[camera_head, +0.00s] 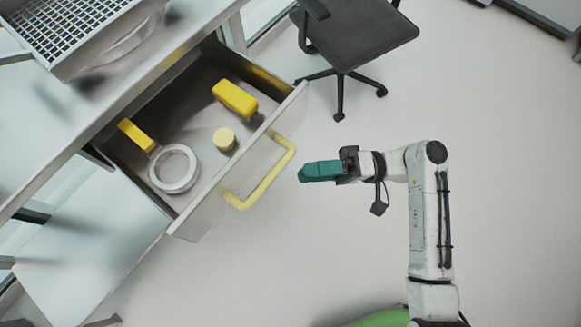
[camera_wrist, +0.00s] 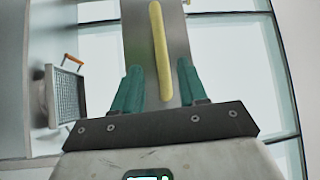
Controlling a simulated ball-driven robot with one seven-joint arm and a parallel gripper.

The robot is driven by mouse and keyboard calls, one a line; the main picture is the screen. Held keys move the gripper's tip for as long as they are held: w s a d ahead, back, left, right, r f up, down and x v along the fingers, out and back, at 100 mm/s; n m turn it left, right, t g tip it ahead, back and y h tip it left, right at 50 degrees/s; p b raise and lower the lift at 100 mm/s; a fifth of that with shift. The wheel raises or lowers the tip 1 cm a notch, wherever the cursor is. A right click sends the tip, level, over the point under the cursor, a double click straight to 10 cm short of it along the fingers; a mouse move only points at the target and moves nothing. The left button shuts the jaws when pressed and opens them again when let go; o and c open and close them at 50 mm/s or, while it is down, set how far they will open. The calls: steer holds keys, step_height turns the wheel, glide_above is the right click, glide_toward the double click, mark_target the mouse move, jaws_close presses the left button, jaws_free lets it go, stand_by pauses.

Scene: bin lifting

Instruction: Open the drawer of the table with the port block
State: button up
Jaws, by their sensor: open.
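The drawer (camera_head: 215,208) of the table (camera_head: 50,130) stands pulled out in the head view, its inside showing. Its yellow bar handle (camera_head: 270,181) is on the front panel. My gripper (camera_head: 305,172), with teal fingers, is open just right of the handle, apart from it and pointing at it. In the wrist view the handle (camera_wrist: 158,45) runs lengthwise in the picture, between the two fingers (camera_wrist: 160,68), with nothing gripped. I cannot make out a port block for certain.
The drawer holds two yellow-topped pieces (camera_head: 235,98) (camera_head: 137,134), a yellow round piece (camera_head: 224,139) and a pale ring (camera_head: 174,168). A grid tray (camera_head: 65,30) is on the table. An office chair (camera_head: 355,38) stands behind.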

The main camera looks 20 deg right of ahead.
steer(key=shift+v, duration=1.1)
